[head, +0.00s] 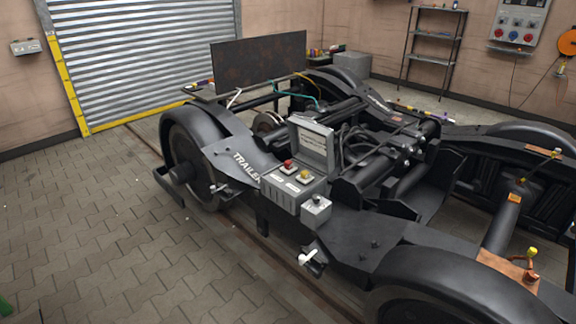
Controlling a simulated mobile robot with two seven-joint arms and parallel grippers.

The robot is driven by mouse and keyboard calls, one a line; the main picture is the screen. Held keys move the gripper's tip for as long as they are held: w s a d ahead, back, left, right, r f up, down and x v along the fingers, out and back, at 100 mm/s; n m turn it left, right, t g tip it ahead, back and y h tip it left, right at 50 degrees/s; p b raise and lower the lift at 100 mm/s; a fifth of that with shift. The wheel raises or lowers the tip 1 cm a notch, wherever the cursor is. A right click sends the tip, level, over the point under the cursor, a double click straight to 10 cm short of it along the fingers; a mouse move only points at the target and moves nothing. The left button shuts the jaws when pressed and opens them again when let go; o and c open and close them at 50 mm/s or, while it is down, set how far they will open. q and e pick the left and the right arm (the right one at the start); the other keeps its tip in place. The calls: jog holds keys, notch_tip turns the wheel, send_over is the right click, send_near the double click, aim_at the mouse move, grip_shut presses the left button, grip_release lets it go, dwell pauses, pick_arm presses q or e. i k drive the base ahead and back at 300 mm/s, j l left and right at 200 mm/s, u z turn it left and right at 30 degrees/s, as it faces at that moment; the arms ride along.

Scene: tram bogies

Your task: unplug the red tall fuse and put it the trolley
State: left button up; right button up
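A small red piece (288,163) stands on top of a grey box (285,194) on the bogie, near the middle of the head view. It looks like the red fuse, but it is too small to tell its height or how it is seated. A yellow piece (303,176) stands just to its right. The box's lid (312,146) is raised open behind them. I cannot make out a trolley in this view. Neither of my grippers shows.
The dark bogie (365,229) marked TRAILER has wheels (190,160) at its corners. A smaller grey box (316,211) and a white-handled valve (308,257) sit at its near side. The paved floor (90,230) at left is mostly clear. A shelf rack (433,45) stands behind.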

aim_at(288, 164)
jog(key=i+j, duration=0.25)
jog(key=i, duration=0.2)
jog(key=i+j+u, duration=0.1)
jog(key=i+j, duration=0.15)
jog(key=i, duration=0.2)
jog(key=i+j, duration=0.2)
jog(key=i, duration=0.3)
jog(key=i+j, duration=0.2)
jog(key=i, duration=1.25)
